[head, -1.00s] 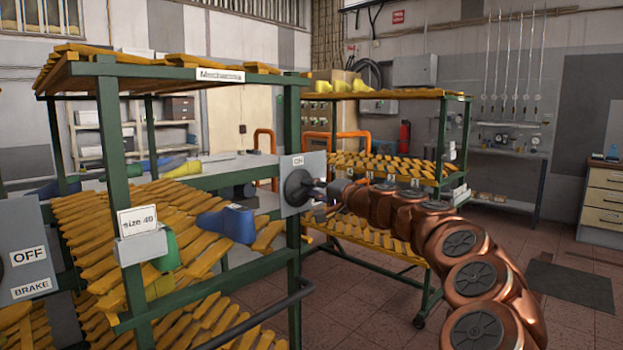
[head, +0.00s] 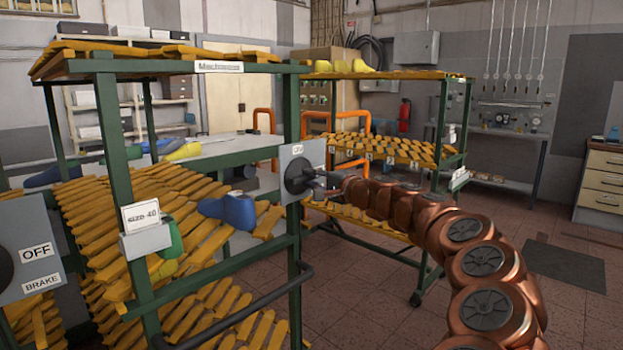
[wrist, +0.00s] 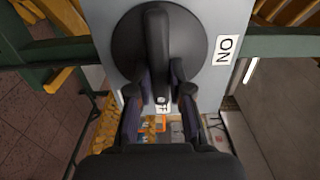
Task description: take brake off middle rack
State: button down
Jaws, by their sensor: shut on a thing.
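The middle rack has a green frame (head: 119,180) with yellow slatted shelves. On its right post is a grey brake plate (head: 317,152) with a round black knob (head: 298,177) and a label that reads ON in the head view. My gripper (head: 326,181) reaches the knob from the right. In the wrist view the black knob's raised grip bar (wrist: 158,50) stands between the two fingers of my gripper (wrist: 161,92), which are shut on it. The label (wrist: 227,49) appears turned on its side. The lower plate is partly hidden by my gripper.
Another plate (head: 28,245) marked OFF and BRAKE stands at the left edge. A size 40 sign (head: 142,216) hangs on the near post. A second wheeled rack (head: 441,130) stands behind my arm. Floor (head: 480,205) is free at the right.

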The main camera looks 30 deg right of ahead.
jog(key=c, duration=1.1)
grip_release()
jog(key=shift+o, duration=0.2)
jog(key=v, duration=1.2)
